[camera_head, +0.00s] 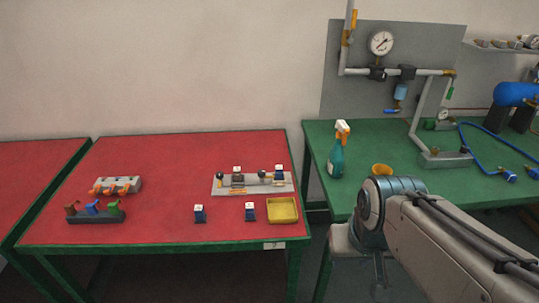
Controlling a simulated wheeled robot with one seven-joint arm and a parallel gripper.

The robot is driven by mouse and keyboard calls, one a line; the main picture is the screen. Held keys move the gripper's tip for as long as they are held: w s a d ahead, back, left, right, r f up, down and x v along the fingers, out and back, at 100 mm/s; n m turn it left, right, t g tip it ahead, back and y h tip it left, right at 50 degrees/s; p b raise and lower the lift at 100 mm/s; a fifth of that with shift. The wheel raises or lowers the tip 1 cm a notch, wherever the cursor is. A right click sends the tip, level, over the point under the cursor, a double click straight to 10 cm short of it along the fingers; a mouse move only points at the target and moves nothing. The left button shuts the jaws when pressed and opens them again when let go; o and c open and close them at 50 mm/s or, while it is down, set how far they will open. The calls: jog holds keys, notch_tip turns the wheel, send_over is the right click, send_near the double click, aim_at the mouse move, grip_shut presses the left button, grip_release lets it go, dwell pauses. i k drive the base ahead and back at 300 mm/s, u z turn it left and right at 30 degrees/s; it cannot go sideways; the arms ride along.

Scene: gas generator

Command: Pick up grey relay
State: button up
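A dark grey relay (238,178) with a white top appears to sit upright on the left part of a light base plate (221,189) on the red table. A similar blue relay (279,173) sits at the plate's right end. Two more blue relays stand on the table in front, one on the left (200,215) and one on the right (250,213). My arm reaches in from the lower right, well right of the relays. I cannot make out my gripper's fingers, and nothing is seen held.
A yellow tray (283,218) lies near the red table's (150,228) right front corner. Racks with coloured parts (95,214) stand at left. A gap separates the tables.

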aim_at(237, 177)
jog(key=u, duration=0.05)
jog(key=i, duration=0.9)
jog(key=u, duration=0.45)
